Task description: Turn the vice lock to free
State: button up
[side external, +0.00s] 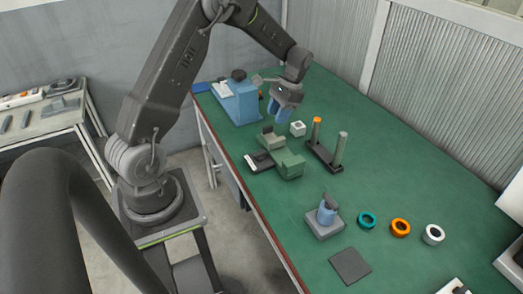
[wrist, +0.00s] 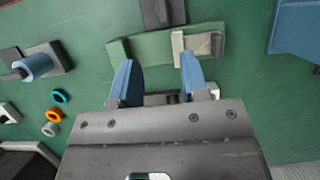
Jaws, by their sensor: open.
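The green vice (side external: 285,163) sits on the green bench in the side view. A dark plate with a pale strip (side external: 259,162) extends from its left side. In the wrist view the vice (wrist: 152,46) lies beyond my fingertips, with a pale bar and a grey block (wrist: 216,44) at its right end. I cannot tell which part is the lock or how it is set. My gripper (side external: 284,113) is open and empty, above the bench behind the vice. Its blue fingers also show in the wrist view (wrist: 157,66), apart from the vice in the side view.
A blue machine (side external: 239,104) stands behind the vice. A white cube (side external: 298,129) and a two-post stand (side external: 324,158) are close by. A blue holder on a grey base (side external: 324,222), several rings and a dark square mat (side external: 350,265) lie nearer the camera.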

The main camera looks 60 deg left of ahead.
aim_at(261, 153)
jog(key=x, duration=1.4)
jog(key=shift+s+a+f, duration=0.15)
jog(key=shift+a+f, duration=0.1)
jog(key=shift+f, duration=0.05)
grip_shut()
